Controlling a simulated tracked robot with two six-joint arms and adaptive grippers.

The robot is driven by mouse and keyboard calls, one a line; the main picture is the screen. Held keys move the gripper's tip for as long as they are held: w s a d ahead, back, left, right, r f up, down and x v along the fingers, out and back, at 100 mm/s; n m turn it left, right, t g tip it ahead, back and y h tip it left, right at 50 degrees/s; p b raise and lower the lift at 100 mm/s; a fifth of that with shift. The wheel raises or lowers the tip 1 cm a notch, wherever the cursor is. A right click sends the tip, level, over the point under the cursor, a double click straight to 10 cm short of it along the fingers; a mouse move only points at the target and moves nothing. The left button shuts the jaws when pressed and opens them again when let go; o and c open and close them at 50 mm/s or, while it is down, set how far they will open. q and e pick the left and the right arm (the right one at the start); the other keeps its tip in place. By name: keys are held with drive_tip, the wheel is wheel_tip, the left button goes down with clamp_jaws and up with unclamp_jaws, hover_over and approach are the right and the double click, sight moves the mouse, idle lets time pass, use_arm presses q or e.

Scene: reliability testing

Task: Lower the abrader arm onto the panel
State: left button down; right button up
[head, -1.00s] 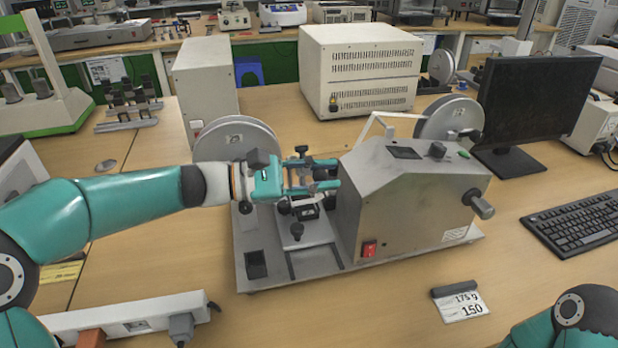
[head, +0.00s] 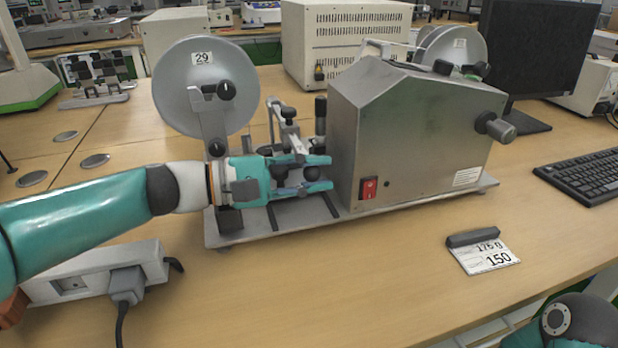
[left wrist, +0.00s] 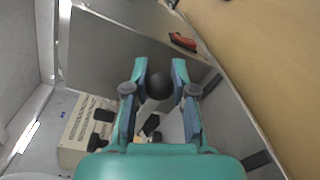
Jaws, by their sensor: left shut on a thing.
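The abrader is a grey metal machine (head: 410,140) on a flat base plate with a red switch. My left gripper (head: 318,172) is low over the plate, just left of the housing. Its fingers close around a black ball knob (head: 309,174) on a light rod; the knob also shows between the fingertips in the left wrist view (left wrist: 157,85). A metal arm with black knobs (head: 287,120) stands behind the gripper. The panel beneath is largely hidden by my gripper, and its contact with the arm cannot be seen. My right gripper is out of view.
A large grey disc marked 29 (head: 205,85) stands behind my left wrist. A power strip (head: 95,272) lies below my left arm.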

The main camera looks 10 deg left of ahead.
use_arm(q)
drive_tip(key=shift+a, duration=0.15)
drive_tip(key=c, duration=1)
unclamp_jaws()
drive_tip(key=shift+s+a, duration=0.1)
drive_tip(key=shift+s, duration=0.1)
drive_tip(key=shift+o, duration=0.3)
drive_tip(key=shift+w, duration=0.1)
drive_tip(key=v, duration=1.1)
drive_tip(key=shift+s+a, duration=0.25)
drive_tip(key=shift+a, duration=0.1)
